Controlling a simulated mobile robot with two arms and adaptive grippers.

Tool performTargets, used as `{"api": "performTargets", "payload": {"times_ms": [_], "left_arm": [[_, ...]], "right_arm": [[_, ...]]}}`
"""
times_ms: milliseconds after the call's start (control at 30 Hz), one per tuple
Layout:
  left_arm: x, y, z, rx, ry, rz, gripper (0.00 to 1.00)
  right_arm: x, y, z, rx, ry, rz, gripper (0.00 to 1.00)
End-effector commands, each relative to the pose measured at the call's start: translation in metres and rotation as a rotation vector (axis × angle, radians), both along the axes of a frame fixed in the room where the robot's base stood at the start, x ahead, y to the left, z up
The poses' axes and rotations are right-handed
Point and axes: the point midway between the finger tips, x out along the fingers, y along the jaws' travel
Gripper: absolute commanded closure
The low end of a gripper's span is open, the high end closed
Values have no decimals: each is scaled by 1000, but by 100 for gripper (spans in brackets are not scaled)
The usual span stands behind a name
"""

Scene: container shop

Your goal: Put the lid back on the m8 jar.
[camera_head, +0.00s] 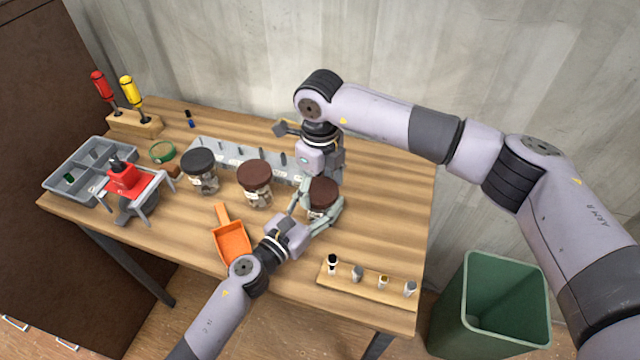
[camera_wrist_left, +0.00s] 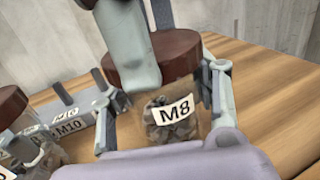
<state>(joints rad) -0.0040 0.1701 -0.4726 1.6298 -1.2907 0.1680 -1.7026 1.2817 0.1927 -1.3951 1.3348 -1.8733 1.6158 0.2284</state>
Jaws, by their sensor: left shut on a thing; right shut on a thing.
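The m8 jar (camera_wrist_left: 172,118) is a clear jar of metal parts with a white M8 label, upright on the table. In the head view only part of it shows below its brown lid (camera_head: 323,190). The lid also shows in the wrist view (camera_wrist_left: 178,52), at the jar's mouth; I cannot tell whether it is fully seated. My left gripper (camera_head: 318,212) is shut around the jar's body, a finger on each side. My right gripper (camera_head: 318,178) reaches down from above and is shut on the lid; its fingertips are partly hidden.
A brown-lidded jar (camera_head: 255,195) and a black-lidded jar (camera_head: 203,178) stand to the left. An orange scoop (camera_head: 232,242) and a wooden strip with several small pieces (camera_head: 340,281) lie in front. A grey bin row (camera_head: 226,150) stands behind. A green bin (camera_head: 490,310) is on the floor.

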Motion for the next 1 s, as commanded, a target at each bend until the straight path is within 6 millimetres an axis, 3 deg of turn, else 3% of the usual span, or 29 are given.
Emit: {"api": "performTargets", "payload": {"times_ms": [67,100,433,767,1000], "left_arm": [[-1,-1,0,1,-1,-2,100],[-1,-1,0,1,-1,-3,100],[0,0,0,1,-1,-2,100],[0,0,0,1,-1,-1,100],[0,0,0,1,-1,-1,100]], "right_arm": [[1,-1,-1,-1,-2,2,66],[1,-1,-1,-1,-2,3,32],[0,0,0,-1,-2,6,10],[0,0,1,-1,-1,7,10],[1,0,32,1,-6,7,10]]}}
